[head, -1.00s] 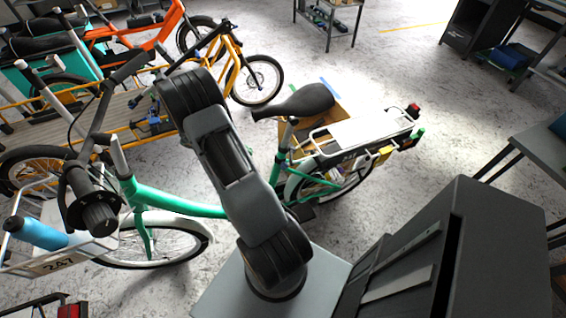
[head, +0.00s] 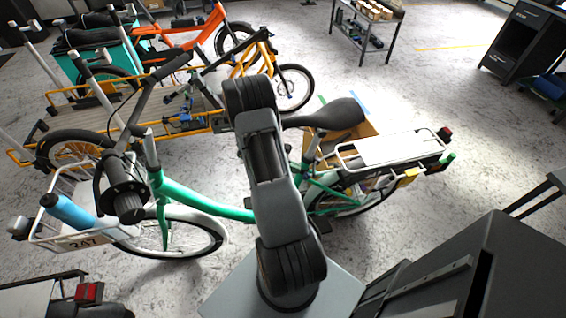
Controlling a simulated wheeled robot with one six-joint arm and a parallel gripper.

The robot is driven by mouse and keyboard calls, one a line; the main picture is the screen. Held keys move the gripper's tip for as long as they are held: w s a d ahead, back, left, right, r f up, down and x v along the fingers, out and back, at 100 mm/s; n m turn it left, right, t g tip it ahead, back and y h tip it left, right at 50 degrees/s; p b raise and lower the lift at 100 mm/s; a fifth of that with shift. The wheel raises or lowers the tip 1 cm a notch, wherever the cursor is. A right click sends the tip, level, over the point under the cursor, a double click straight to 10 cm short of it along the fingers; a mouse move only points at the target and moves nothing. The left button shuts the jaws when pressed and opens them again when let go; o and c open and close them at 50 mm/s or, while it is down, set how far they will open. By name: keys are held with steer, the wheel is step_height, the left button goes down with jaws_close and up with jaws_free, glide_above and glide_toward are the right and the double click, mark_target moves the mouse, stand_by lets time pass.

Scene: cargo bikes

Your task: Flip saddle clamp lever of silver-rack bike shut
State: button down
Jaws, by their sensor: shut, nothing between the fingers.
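The green bike (head: 185,196) with the silver rear rack (head: 400,149) stands across the middle, its front to the left. Its dark saddle (head: 325,114) sits on a silver seat post (head: 313,146) just right of my arm. The saddle clamp is around the foot of the post, where it meets the green frame. The clamp lever is too small to make out, so I cannot tell its position. My arm rises in front of the bike and covers part of the frame left of the post. My gripper does not show; the arm hides it or it is out of frame.
A yellow-framed cargo bike (head: 213,124) and an orange bike (head: 183,38) stand behind on the left. A cardboard box (head: 365,130) is behind the saddle. A blue bottle (head: 68,210) lies in the front basket. Bare floor (head: 430,90) lies to the right.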

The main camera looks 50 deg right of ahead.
steer(key=shift+s+r+x, duration=0.1)
steer(key=shift+r+x, duration=0.05)
steer(key=shift+x, duration=0.6)
steer(key=shift+s+r+x, duration=0.1)
steer(key=shift+r+x, duration=0.05)
steer(key=shift+x, duration=0.6)
steer(key=shift+s+r+x, duration=0.1)
steer(key=shift+r+x, duration=0.05)
steer(key=shift+x, duration=0.55)
steer(key=shift+d+f, duration=0.1)
steer(key=shift+d, duration=0.1)
